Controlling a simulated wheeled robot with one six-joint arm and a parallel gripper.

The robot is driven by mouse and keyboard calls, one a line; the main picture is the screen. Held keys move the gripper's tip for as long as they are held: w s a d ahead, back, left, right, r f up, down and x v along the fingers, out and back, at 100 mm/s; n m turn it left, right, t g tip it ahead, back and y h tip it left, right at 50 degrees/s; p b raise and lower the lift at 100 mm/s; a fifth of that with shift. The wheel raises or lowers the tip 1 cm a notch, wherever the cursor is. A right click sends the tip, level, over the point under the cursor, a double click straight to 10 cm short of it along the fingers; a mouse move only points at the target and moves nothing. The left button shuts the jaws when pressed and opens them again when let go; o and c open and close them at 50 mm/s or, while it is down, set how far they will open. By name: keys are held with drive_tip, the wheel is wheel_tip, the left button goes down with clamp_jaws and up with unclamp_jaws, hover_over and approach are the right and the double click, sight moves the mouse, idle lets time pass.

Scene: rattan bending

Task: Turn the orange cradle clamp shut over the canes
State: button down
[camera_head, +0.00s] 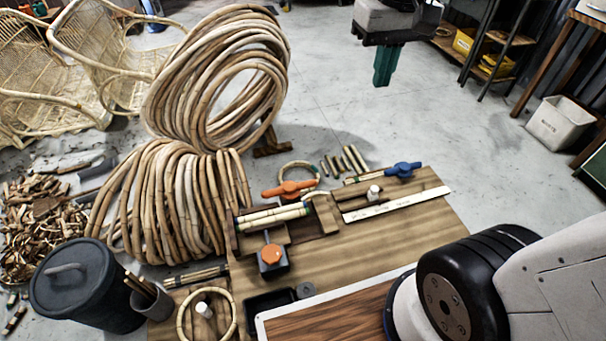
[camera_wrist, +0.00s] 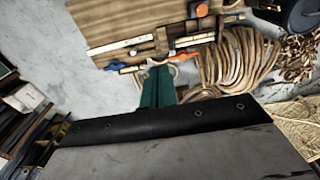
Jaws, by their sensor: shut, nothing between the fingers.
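An orange lever handle (camera_head: 288,188) lies roughly left to right at the far edge of the wooden cradle (camera_head: 330,214). It also shows in the wrist view (camera_wrist: 187,42). Several canes (camera_head: 268,217) with green-marked ends lie in the cradle, just in front of the lever. A round orange knob (camera_head: 271,255) sits on a dark block in front of the canes. My gripper (camera_head: 383,82) hangs in the air beyond the board, far from the orange lever. Its green fingers are shut and empty, and show in the wrist view (camera_wrist: 156,72).
A blue lever (camera_head: 403,169) and a pale ruler strip (camera_head: 396,205) lie on the board's right part. Large cane coils (camera_head: 215,80) rise at its left. A dark bin (camera_head: 75,290) stands at front left. Open floor (camera_head: 480,150) lies right of the board.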

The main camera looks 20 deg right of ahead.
drive_tip(key=w+f+g, duration=0.1)
drive_tip(key=w+f, duration=0.4)
drive_tip(key=w, duration=0.5)
drive_tip(key=w+a+f, duration=0.1)
drive_tip(key=w+f, duration=0.4)
drive_tip(key=w, duration=0.4)
drive_tip(key=w+f+g, duration=0.1)
drive_tip(key=w+f, duration=0.4)
drive_tip(key=w, duration=0.5)
drive_tip(key=w+f, duration=0.4)
drive_tip(key=f, duration=0.8)
drive_tip(key=w+a+f, duration=0.1)
drive_tip(key=w+f, duration=0.2)
drive_tip(key=f, duration=0.9)
drive_tip(key=w+a+f+g, duration=0.1)
drive_tip(key=w+f, duration=0.3)
drive_tip(key=f, duration=0.9)
drive_tip(key=shift+w, duration=0.3)
drive_tip(key=s+f, duration=0.6)
drive_tip(key=f, duration=0.4)
drive_tip(key=shift+s+f, duration=0.15)
drive_tip(key=shift+f, duration=0.05)
